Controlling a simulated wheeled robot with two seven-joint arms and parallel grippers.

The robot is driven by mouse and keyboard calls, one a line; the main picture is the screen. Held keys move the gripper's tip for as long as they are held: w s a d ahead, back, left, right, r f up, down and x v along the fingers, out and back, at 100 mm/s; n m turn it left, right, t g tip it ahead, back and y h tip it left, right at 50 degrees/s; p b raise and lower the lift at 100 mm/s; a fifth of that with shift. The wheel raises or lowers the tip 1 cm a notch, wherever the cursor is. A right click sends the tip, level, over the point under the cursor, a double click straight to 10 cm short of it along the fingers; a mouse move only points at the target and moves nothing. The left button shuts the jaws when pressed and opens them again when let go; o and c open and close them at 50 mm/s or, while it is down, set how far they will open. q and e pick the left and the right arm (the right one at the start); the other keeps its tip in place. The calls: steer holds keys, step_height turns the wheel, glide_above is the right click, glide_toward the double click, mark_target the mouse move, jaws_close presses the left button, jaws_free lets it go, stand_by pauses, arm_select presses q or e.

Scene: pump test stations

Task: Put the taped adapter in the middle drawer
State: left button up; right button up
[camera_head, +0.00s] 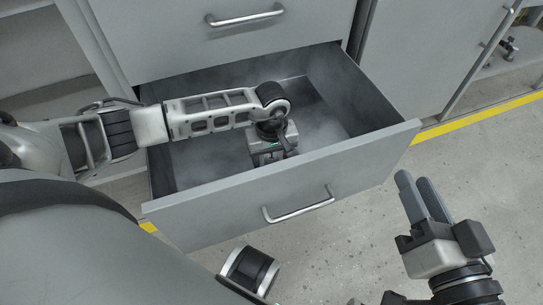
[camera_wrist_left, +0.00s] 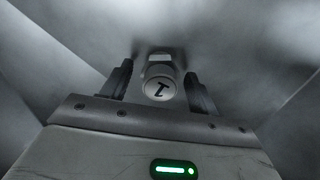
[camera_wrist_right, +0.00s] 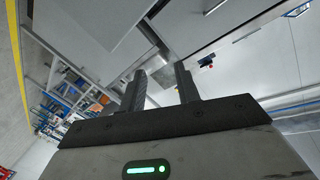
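An open grey drawer (camera_head: 375,158) sticks out of the cabinet, below a shut drawer front (camera_head: 225,45). My left gripper (camera_head: 270,155) reaches down into it; its fingertips are hidden in the head view. In the left wrist view, a small pale round piece with a dark mark on its face, seemingly the taped adapter (camera_wrist_left: 159,89), sits between the two fingers. A gap shows on each side of it, so the fingers look open and not touching it. It seems to rest on the drawer floor. My right gripper (camera_head: 424,196) is open and empty, right of the drawer.
The drawer's front bar handle (camera_head: 298,205) faces the clear grey floor. A yellow floor line (camera_head: 480,117) runs along the cabinets. Another cabinet (camera_head: 425,50) stands at the right. The drawer walls surround my left gripper closely.

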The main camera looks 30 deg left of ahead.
mark_target(271, 155)
arm_select(q)
steer(key=shift+r, duration=0.15)
step_height(271, 155, up, 12)
steer(key=p, duration=0.4)
arm_select(e)
steer(key=shift+s+d+f+n+g+h, duration=0.1)
steer(key=shift+d+f+n+g+h, duration=0.2)
steer(key=shift+f+h, duration=0.2)
steer(key=shift+s+d+f+n+g+h, duration=0.1)
steer(key=shift+d+f+n+g+h, duration=0.15)
steer(key=shift+f+n+h, duration=0.2)
